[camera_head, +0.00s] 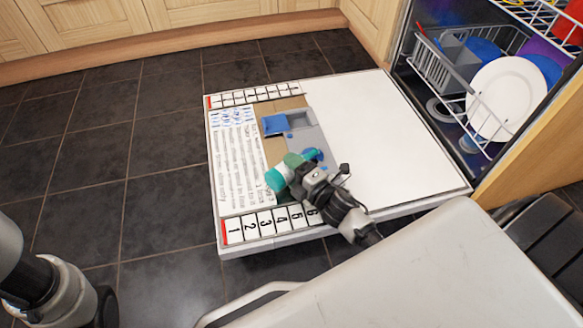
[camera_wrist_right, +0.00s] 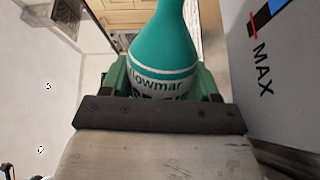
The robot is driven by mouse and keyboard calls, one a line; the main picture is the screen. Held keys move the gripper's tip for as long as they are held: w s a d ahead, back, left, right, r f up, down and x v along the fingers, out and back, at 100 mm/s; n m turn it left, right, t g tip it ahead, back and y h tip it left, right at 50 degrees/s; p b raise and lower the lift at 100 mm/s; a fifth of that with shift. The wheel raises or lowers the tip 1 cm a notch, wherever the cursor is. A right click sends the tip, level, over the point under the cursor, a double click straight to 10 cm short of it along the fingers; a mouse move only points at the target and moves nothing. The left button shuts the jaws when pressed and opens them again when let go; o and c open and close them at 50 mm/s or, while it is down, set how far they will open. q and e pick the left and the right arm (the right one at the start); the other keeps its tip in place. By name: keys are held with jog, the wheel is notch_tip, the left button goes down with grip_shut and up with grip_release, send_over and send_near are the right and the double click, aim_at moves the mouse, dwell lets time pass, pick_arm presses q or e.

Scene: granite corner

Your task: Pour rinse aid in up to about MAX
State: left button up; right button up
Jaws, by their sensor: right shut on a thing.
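My right gripper (camera_head: 295,168) is shut on a teal rinse aid bottle (camera_head: 276,179) with a white band. The bottle is tilted, its broad end to the left and its narrow end over the dispenser. In the wrist view the bottle (camera_wrist_right: 165,55) sits between the green fingers (camera_wrist_right: 163,80); its label is partly hidden. The grey dispenser (camera_head: 300,133) is set in the open door, with a raised blue flap (camera_head: 274,124). A blue round part lies under the bottle's narrow end, partly covered. In the wrist view a MAX mark (camera_wrist_right: 263,70) stands by a red line and a blue-and-black bar.
The open dishwasher door (camera_head: 385,130) lies flat, with printed text and numbered strips (camera_head: 268,225) on it. A rack with a white plate (camera_head: 500,98) stands at the right.

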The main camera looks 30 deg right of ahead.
jog(key=shift+w+a+r, duration=0.15)
jog(key=shift+a+r, duration=0.05)
jog(key=shift+a, duration=0.25)
jog(key=shift+r+n+p, duration=0.35)
jog(key=shift+r+n, duration=0.25)
jog(key=shift+a+r+n, duration=0.1)
jog(key=shift+r+n, duration=0.05)
jog(key=shift+n, duration=0.25)
jog(key=n, duration=0.3)
jog(key=shift+s+r, duration=0.3)
jog(key=shift+s, duration=0.05)
jog(key=shift+d, duration=0.2)
